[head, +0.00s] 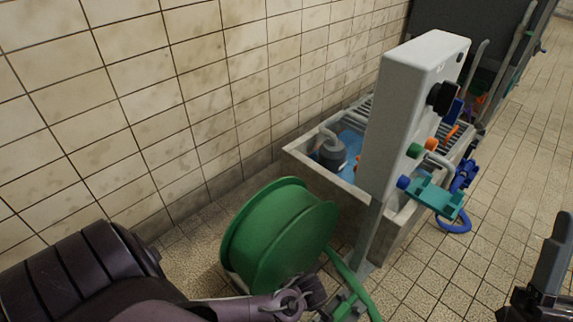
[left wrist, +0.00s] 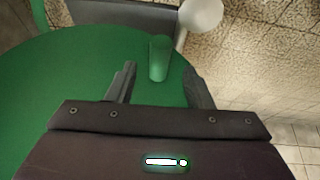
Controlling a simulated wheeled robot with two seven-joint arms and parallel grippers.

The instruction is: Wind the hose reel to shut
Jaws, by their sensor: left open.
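The green hose reel (head: 275,235) stands on the floor by the tiled wall. My left arm reaches in low in front of it and partly covers its lower edge. In the left wrist view the reel's flat green side (left wrist: 75,80) fills much of the picture. A green crank peg (left wrist: 159,58) shows ahead of my left gripper (left wrist: 160,76), between its two spread fingers in the picture. I see no contact with the peg. My right gripper (head: 548,265) shows only in part at the right edge, away from the reel.
A white control box (head: 410,110) on a post stands right of the reel. A concrete trough (head: 330,178) with a pump (head: 331,150) lies behind. A teal bracket (head: 436,197) and blue hose (head: 462,185) jut out on the right. Tiled floor is clear farther right.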

